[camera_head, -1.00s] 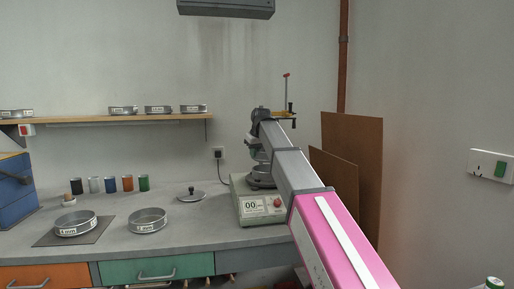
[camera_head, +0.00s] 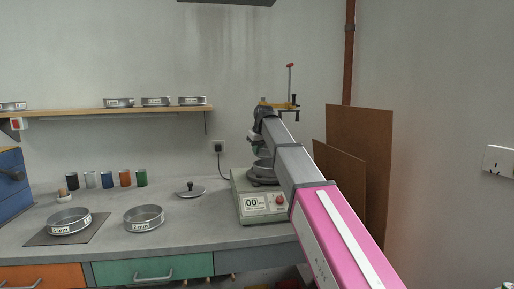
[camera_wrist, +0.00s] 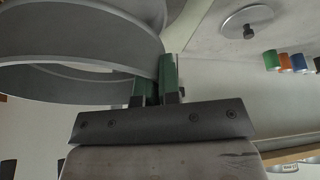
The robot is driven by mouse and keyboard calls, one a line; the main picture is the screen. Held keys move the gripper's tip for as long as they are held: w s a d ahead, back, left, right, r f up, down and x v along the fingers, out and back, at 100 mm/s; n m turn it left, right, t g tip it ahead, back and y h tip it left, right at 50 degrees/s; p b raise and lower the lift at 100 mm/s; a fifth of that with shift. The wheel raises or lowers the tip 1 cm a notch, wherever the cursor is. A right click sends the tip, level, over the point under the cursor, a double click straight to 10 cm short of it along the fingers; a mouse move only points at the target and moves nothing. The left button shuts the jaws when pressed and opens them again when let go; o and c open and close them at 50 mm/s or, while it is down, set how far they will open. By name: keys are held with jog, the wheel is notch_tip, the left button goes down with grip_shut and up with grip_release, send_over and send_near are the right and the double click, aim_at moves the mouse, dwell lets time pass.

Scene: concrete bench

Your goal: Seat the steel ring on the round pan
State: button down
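The round pan (camera_head: 263,178) is dark and sits on top of the shaker machine (camera_head: 252,207) with its 00 display. In the wrist view, the steel ring (camera_wrist: 75,45) is a wide grey band with an open middle at the left. My gripper (camera_wrist: 158,85) has green fingers at the ring's wall and appears shut on it. In the head view my gripper (camera_head: 256,146) is just above the machine, with the ring (camera_head: 264,153) over the pan, partly hidden by my arm. Whether ring and pan touch, I cannot tell.
Two labelled sieves (camera_head: 69,221) (camera_head: 143,217) stand on the bench left of the machine. A lid with a knob (camera_head: 190,189) lies nearer to it. Several coloured cups (camera_head: 107,179) stand behind, under a shelf (camera_head: 120,114). Brown boards (camera_head: 357,160) lean at the right.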

jog(key=shift+f, duration=1.65)
jog(key=shift+s+a, duration=0.15)
jog(key=shift+s, duration=0.1)
jog(key=shift+f, duration=0.6)
dwell(0.5)
jog(key=c, duration=1.2)
grip_release()
jog(key=shift+c, duration=0.2)
jog(key=shift+r, duration=0.1)
jog(key=v, duration=1)
jog(key=shift+r, duration=0.3)
